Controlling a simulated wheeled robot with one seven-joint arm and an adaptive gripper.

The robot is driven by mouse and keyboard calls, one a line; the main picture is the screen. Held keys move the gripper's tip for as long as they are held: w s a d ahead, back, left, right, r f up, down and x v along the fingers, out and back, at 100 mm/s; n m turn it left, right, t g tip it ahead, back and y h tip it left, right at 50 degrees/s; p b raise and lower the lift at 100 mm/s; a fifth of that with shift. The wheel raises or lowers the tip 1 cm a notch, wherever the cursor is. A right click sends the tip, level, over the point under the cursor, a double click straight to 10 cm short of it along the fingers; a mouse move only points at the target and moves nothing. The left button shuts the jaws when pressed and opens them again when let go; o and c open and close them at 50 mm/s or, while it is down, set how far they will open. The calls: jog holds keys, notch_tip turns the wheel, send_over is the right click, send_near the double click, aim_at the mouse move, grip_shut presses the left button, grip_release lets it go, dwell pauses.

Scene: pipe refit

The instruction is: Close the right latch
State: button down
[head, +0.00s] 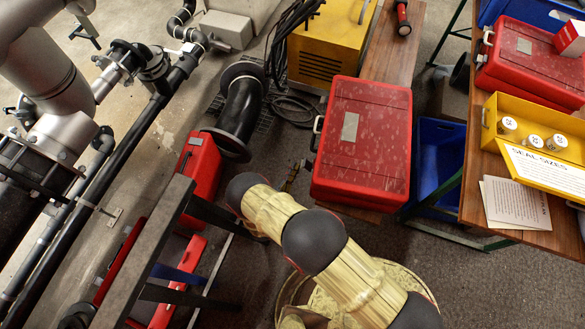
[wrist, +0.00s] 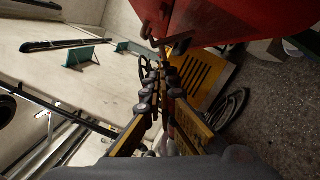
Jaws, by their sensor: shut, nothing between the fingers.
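A closed-lidded red case (head: 362,140) stands on a brown bench in the head view, with a pale handle (head: 317,132) on its left side. In the wrist view the red case (wrist: 225,20) fills the top, and a dark metal latch piece (wrist: 178,40) hangs at its lower edge. I cannot tell for certain whether this is the right latch, or how far open it is. My gripper (wrist: 152,66) is shut and empty, its fingertips close by the latch piece; contact is unclear. In the head view my gripper (head: 292,179) shows small beside the case's left side, partly hidden by my arm.
A yellow machine (head: 330,45) stands behind the case. Another red case (head: 528,60) and a yellow seal box (head: 535,135) sit on the right table. A red box (head: 196,165) and dark pipes (head: 240,105) lie left. Open floor (head: 290,145) lies between.

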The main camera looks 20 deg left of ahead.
jog(key=r+m+p, duration=0.1)
jog(key=m, duration=0.1)
jog(key=d+r+m+g, duration=0.1)
jog(key=r+m, duration=0.1)
jog(key=shift+p, duration=0.4)
jog(key=s+a, duration=0.2)
jog(key=s, duration=0.9)
jog(key=shift+s+f, duration=0.15)
jog(key=shift+s, duration=0.2)
jog(key=shift+a, duration=0.1)
